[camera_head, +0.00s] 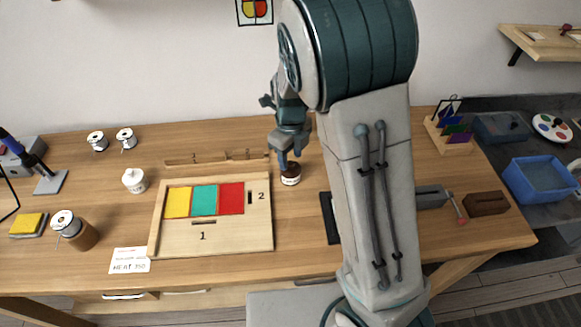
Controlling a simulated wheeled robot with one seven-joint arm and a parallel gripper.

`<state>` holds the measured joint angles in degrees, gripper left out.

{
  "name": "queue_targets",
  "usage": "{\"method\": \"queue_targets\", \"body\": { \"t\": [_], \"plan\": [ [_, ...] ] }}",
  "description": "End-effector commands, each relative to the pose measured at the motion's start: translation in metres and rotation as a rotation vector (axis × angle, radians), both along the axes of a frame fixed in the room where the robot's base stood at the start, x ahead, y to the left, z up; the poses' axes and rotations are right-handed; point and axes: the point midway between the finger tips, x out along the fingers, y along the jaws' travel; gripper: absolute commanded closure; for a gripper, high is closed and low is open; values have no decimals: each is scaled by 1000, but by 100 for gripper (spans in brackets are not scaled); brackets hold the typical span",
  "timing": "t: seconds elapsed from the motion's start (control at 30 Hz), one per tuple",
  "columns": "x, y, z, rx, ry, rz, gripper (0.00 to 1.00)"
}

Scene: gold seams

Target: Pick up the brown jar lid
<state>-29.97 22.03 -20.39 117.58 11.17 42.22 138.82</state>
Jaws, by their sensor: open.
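A small brown jar (291,178) with a pale label stands on the wooden table, just right of the wooden board. Its top, where a brown lid would be, is partly hidden by my gripper (286,160). My gripper points down from above, with its fingers at or just above the jar's top. The fingers look small and dark here, and I cannot tell whether they touch the lid. My gripper is open. My arm stands large in front, right of the jar.
A wooden board (215,240) with yellow, teal and red panels lies left of the jar. A wooden rail (205,160) lies behind it. My arm hides part of the table's right side.

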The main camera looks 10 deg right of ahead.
Motion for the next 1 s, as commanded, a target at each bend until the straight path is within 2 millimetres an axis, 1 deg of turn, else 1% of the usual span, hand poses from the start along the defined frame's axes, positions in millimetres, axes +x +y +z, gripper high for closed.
{"method": "queue_targets", "body": {
  "t": [0.03, 0.13, 0.37, 0.4, 0.43, 0.53, 0.57, 0.87, 1.0],
  "plan": [
    [-1, 0, -7, -1, 4, -1, 57],
    [-1, 0, -15, -1, 2, 0, 57],
    [0, 0, -17, 1, -1, 1, 57],
    [0, 0, -17, 1, -1, 1, 62],
    [0, 0, -17, 1, -1, 1, 71],
    [0, 0, -17, 1, -1, 1, 99],
    [0, 0, -17, 1, -1, 1, 100],
    [0, 0, -16, 1, -1, 1, 100],
    [0, 1, -10, 1, -1, 2, 100]
  ]
}}
